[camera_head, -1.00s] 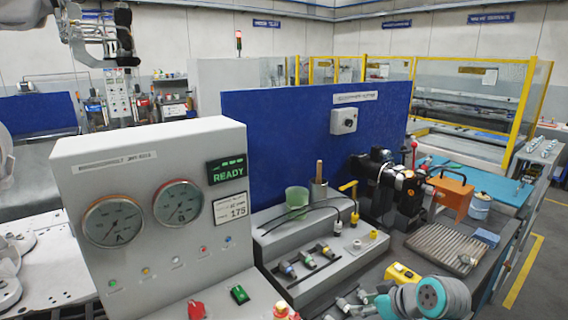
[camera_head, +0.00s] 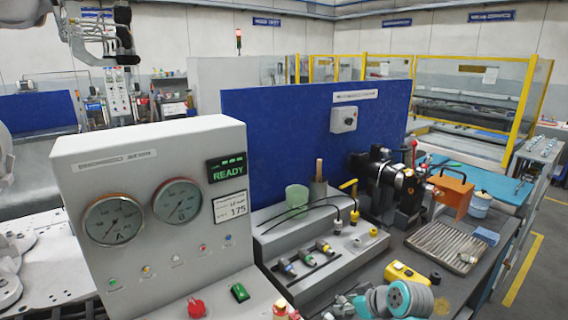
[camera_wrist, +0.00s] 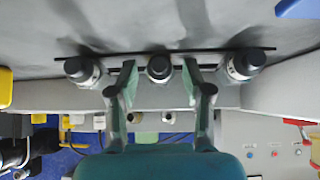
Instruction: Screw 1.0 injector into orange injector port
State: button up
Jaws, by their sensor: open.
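In the head view these are the left injector (camera_head: 287,268), the middle injector (camera_head: 307,257) and the right injector (camera_head: 325,247). I cannot read which is 1.0. In the wrist view my gripper (camera_wrist: 160,78) is open, its fingers either side of the middle injector (camera_wrist: 158,68) in the picture, with nothing held. In the head view my gripper (camera_head: 345,303) is at the bottom, apart from the injectors. I cannot make out an orange injector port.
A gauge panel (camera_head: 150,235) with a READY display stands left of the block. Black cables and a green cup (camera_head: 297,197) are behind the injectors. A yellow box (camera_head: 405,274), a ribbed tray (camera_head: 445,245) and an orange box (camera_head: 452,196) are to the right.

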dwell(0.5)
grip_shut()
jog(key=shift+r, duration=0.1)
jog(key=shift+r, duration=3.45)
